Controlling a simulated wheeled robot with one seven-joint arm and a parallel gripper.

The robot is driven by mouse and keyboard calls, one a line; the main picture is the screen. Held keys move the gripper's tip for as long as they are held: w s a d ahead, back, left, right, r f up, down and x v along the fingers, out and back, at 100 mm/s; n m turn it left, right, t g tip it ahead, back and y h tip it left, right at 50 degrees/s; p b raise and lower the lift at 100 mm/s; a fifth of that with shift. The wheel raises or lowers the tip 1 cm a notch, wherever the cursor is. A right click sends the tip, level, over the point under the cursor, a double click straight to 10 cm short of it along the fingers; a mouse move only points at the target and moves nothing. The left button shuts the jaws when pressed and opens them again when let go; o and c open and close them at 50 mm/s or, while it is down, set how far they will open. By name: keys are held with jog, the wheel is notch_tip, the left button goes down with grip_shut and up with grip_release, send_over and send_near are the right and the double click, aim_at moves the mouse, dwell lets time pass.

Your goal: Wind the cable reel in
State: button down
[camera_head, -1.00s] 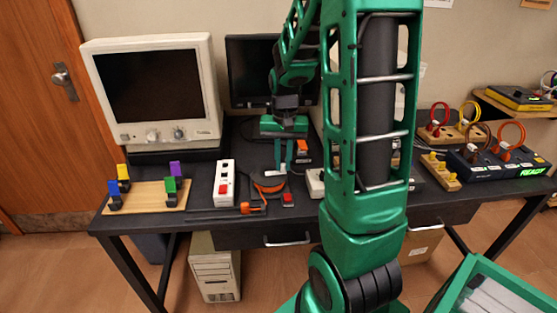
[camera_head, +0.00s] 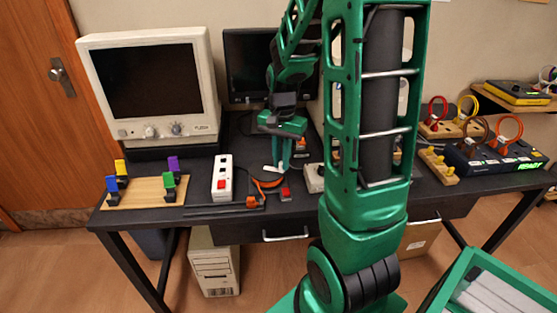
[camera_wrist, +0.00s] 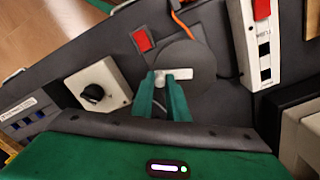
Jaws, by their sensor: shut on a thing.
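The cable reel is a flat dark disc with orange cable (camera_head: 266,184) on the black workbench. In the wrist view the disc (camera_wrist: 196,58) lies just beyond my fingertips, with the orange cable (camera_wrist: 181,24) leaving its far edge. A short pale crank bar (camera_wrist: 180,74) lies across the disc. My gripper (camera_head: 280,170) points down over the reel. In the wrist view my gripper (camera_wrist: 160,82) is shut on the crank's end, and the fingers hide part of it.
A white power strip (camera_head: 223,177) stands left of the reel. A red button (camera_head: 285,194) is close in front, and a white box with a black knob (camera_wrist: 96,92) is to the right. A wooden board with coloured clips (camera_head: 146,190) lies farther left.

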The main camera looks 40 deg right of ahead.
jog(key=shift+w+a, duration=0.15)
jog(key=shift+w, duration=0.05)
jog(key=c, duration=1.8)
grip_release()
jog(key=shift+c, duration=0.2)
jog(key=shift+o, duration=0.6)
notch_tip(320, 180, up, 11)
jog(key=shift+f, duration=0.15)
